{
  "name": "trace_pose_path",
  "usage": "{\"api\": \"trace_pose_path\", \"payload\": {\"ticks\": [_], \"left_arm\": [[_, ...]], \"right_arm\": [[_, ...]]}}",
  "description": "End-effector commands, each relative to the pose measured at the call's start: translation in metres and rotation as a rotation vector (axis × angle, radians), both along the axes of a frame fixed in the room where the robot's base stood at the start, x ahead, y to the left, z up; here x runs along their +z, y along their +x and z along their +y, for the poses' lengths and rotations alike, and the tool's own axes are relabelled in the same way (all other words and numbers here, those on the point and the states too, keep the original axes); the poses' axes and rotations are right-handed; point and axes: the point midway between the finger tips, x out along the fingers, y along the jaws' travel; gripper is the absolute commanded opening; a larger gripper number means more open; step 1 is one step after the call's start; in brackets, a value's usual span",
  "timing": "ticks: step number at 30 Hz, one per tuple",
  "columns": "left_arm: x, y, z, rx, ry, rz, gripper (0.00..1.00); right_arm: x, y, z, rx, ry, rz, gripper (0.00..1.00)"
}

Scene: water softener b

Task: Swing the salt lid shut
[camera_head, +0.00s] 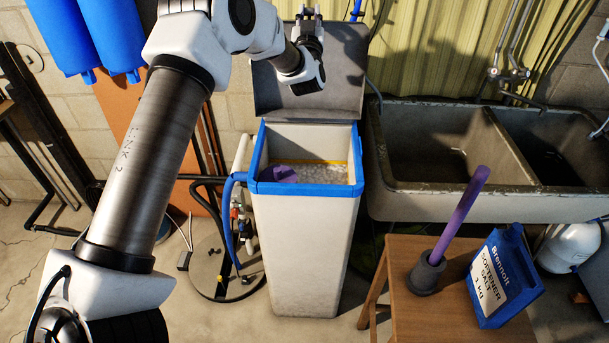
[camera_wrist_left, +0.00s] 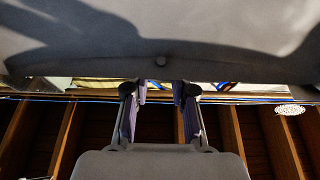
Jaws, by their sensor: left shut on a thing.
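The salt lid (camera_head: 340,70) is a grey panel standing open, upright at the back of the white softener cabinet (camera_head: 305,250) with its blue rim. The open bin holds pale salt (camera_head: 322,173) and a purple thing (camera_head: 280,174). My left gripper (camera_head: 308,14) is at the lid's top edge and is shut on it. In the left wrist view the two fingers (camera_wrist_left: 160,90) meet the edge of the lid (camera_wrist_left: 235,68), which fills the upper part; the exact contact is hard to see. My right gripper is not in view.
A stone double sink (camera_head: 460,200) stands to the right. Pipes and a hose (camera_head: 233,225) run along the cabinet's left side.

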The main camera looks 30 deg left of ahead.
Motion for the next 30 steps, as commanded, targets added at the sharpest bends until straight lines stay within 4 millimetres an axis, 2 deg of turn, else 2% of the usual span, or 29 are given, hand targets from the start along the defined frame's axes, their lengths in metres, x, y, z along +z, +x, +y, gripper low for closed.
{"api": "trace_pose_path", "payload": {"ticks": [8, 30], "left_arm": [[-0.007, -0.004, -0.003, -0.001, -0.004, 0.011, 0.03], [-0.021, -0.061, -0.038, -0.002, -0.004, 0.013, 0.03]], "right_arm": [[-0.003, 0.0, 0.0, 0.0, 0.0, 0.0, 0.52], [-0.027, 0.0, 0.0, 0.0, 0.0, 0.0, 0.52]]}}
